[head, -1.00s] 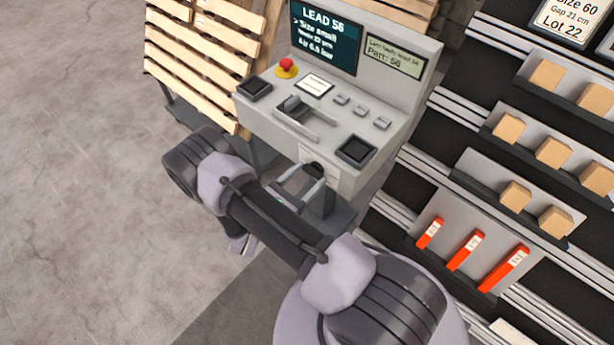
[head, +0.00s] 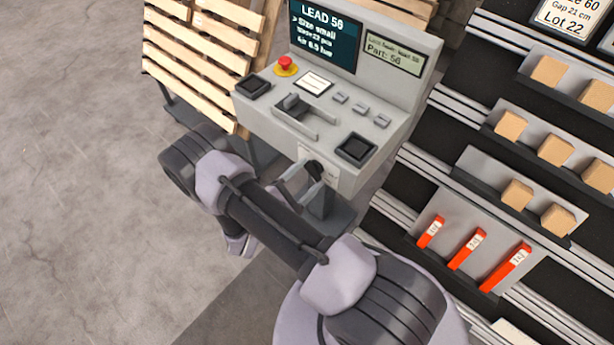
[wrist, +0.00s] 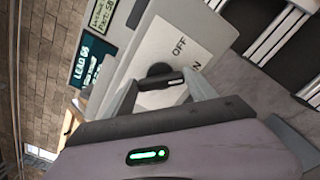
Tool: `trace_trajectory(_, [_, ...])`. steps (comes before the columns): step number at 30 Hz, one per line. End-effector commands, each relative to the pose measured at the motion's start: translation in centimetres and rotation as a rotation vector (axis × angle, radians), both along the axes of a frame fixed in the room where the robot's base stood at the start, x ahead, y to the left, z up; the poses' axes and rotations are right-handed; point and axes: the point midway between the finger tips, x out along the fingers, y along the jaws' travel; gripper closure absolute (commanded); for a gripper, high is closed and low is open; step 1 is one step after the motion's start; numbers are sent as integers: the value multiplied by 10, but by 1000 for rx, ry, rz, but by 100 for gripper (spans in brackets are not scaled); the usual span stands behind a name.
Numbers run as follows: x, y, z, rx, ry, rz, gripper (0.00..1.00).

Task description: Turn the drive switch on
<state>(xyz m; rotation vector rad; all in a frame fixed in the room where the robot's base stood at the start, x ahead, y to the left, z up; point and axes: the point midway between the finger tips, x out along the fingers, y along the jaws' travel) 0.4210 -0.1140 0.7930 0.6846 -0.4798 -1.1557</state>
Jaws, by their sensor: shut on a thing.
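The drive switch (head: 314,172) is a black rotary knob on the front face of the grey control console (head: 342,180), below its sloped panel. In the wrist view the knob (wrist: 160,70) stands on a white plate (wrist: 180,48) lettered OFF, with a partly hidden ON lower down. My gripper (head: 303,180) reaches the console front from below. In the wrist view my gripper (wrist: 164,84) has its two grey fingers on either side of the knob's black handle, shut on it. My fingers hide part of the plate.
On the console are a red stop button (head: 286,66), a lever in a slot (head: 292,103) and screens (head: 325,38). A wooden pallet (head: 200,55) leans at left. A shelf rack with boxes (head: 553,153) and red blocks (head: 467,250) stands at right. Open floor lies left.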

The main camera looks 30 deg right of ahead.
Motion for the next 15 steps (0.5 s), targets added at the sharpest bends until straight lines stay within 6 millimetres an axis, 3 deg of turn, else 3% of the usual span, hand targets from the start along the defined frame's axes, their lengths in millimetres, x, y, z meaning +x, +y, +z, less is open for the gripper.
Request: trace_trajectory(15, [-1,0,-3,161,-444,0,75])
